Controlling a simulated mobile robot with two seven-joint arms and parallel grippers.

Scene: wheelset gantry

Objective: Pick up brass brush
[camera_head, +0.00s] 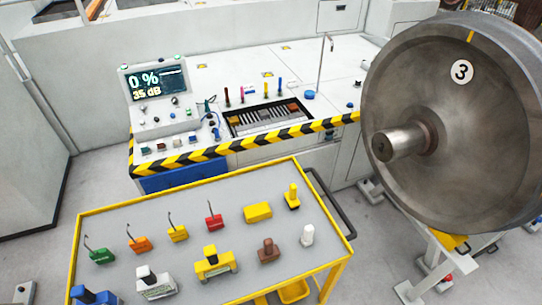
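No item shows clearly as a brass brush at this size. Two candidates stand on the grey-topped cart (150,215) with a yellow rim: a small brown block-shaped piece with a raised top (268,251) near the front right, and a yellow upright piece on a dark base (292,196) at the back right corner. I cannot tell bristles on either. Both stand free on the cart top, apart from their neighbours. Neither of my grippers is in view.
Several coloured blocks with thin rods, a yellow block (257,212), a white piece (307,236) and larger yellow, white and blue devices share the cart. A console with a striped edge (240,144) stands behind. A large steel wheel (465,120) is at right.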

